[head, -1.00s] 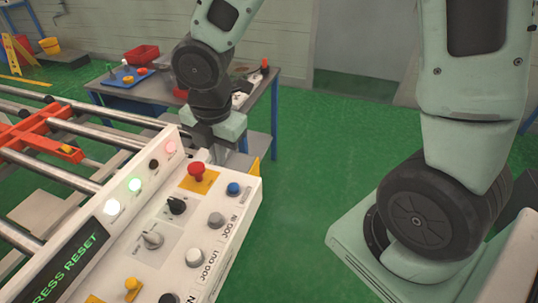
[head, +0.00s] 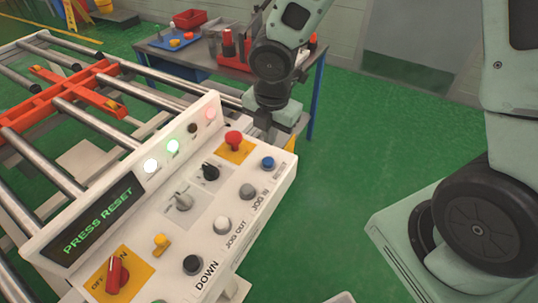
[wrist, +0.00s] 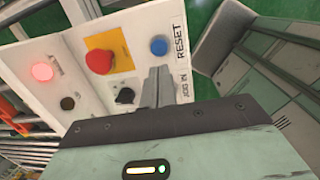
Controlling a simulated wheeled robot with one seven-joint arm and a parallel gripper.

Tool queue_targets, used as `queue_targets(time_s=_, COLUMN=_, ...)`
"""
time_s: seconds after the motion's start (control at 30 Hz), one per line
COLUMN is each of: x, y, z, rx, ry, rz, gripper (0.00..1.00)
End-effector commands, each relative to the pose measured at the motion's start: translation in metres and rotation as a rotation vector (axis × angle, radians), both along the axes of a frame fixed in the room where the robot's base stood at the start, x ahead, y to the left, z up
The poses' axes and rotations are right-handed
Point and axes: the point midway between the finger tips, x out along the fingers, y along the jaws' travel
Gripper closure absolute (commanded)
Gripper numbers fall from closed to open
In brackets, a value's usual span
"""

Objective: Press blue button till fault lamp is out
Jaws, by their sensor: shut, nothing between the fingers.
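The blue button (head: 267,163) is at the far right corner of the white control panel (head: 137,225). In the wrist view the blue button (wrist: 158,46) sits beside the RESET label. A pinkish-red lamp (head: 210,114) glows at the far end of the lamp row; it also glows in the wrist view (wrist: 42,71). I take it for the fault lamp. The display (head: 92,222) reads PRESS RESET. My gripper (wrist: 160,72) is shut and empty, its fingertips just short of the blue button in the wrist view. I cannot tell its height above the panel.
A red mushroom button (head: 233,139) and a black knob (head: 210,172) are close to the blue button. A grey button (head: 247,191) and white button (head: 222,223) line the right edge. A roller conveyor (head: 75,110) lies left; a cluttered table (head: 190,55) stands behind. Green floor is clear at right.

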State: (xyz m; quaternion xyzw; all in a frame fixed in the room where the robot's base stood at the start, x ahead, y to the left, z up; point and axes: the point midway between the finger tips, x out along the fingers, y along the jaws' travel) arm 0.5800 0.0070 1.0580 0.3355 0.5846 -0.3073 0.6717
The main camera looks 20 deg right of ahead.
Motion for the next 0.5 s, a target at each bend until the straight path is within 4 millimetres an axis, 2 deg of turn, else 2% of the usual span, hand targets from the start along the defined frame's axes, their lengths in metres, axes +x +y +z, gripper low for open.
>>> queue_targets(time_s=0.03, x=0.0, y=0.001, z=-0.014, rx=-0.001, ry=0.004, rz=0.003, gripper=1.0)
queue_targets(time_s=0.2, x=0.005, y=0.0, z=-0.045, rx=-0.001, ry=0.003, rz=0.002, gripper=1.0)
queue_targets(time_s=0.33, x=0.008, y=-0.001, z=-0.062, rx=-0.001, ry=0.002, rz=0.001, gripper=1.0)
queue_targets(time_s=0.5, x=0.01, y=-0.001, z=-0.074, rx=0.0, ry=-0.001, rz=0.001, gripper=1.0)
